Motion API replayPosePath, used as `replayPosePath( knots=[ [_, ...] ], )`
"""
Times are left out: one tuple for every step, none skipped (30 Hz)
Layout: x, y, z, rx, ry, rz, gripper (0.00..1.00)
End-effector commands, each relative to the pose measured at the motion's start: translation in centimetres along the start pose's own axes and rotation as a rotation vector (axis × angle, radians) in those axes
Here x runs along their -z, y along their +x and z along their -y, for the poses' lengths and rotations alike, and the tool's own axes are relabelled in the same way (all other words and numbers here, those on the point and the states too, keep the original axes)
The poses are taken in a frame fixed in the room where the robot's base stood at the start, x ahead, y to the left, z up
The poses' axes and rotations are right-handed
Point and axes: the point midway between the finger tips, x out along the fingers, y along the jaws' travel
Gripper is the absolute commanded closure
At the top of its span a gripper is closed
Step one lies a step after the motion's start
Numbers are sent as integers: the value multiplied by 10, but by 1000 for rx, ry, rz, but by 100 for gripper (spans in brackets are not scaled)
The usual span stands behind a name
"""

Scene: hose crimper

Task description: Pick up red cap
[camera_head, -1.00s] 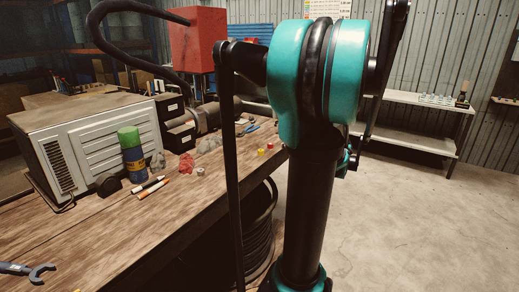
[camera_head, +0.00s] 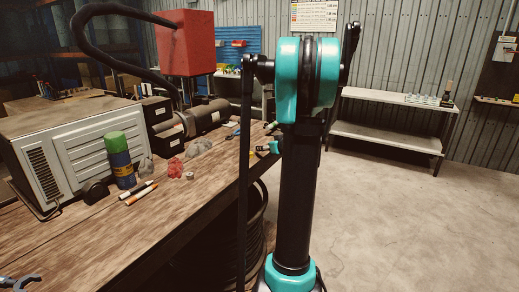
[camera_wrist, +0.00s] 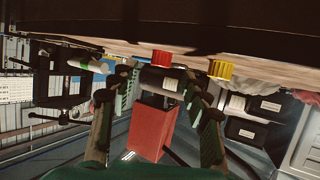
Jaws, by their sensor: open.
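The red cap (camera_wrist: 162,57) sits at the bench edge in the wrist view, which shows the scene upside down. My gripper (camera_wrist: 160,80) is open and empty, its two fingers pointing at the bench. The red cap appears between the fingertips, slightly beyond them; I see no contact. A yellow cap (camera_wrist: 220,69) stands to the right of the red one, outside the right finger. In the head view my arm covers part of the bench edge, and I cannot make out the red cap clearly there.
The wooden bench (camera_head: 170,225) holds a white-grey machine (camera_head: 75,145), a green-topped spray can (camera_head: 120,160), markers (camera_head: 140,194) and a crumpled red thing (camera_head: 176,167). A red box (camera_head: 185,43) stands behind. The floor (camera_head: 400,220) right of my arm is clear.

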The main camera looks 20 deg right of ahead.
Motion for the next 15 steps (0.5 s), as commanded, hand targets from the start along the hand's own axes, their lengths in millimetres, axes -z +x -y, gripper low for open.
replayPosePath(
  knots=[
    [0,9,1,2,-1,0,53],
    [0,13,1,2,0,0,53],
    [0,19,2,3,0,0,53],
    [0,23,2,3,0,0,53],
    [0,27,2,2,-1,0,53],
    [0,31,1,1,-1,0,53],
    [0,34,1,1,-1,0,53],
    [0,36,1,0,-1,0,53],
    [0,38,1,0,0,0,53],
    [0,39,1,0,0,0,53],
    [0,40,1,0,0,0,53],
    [0,40,1,0,0,0,53],
    [0,40,1,0,0,0,53],
    [0,40,1,0,0,0,53],
    [0,40,1,0,0,0,53]
  ],
)
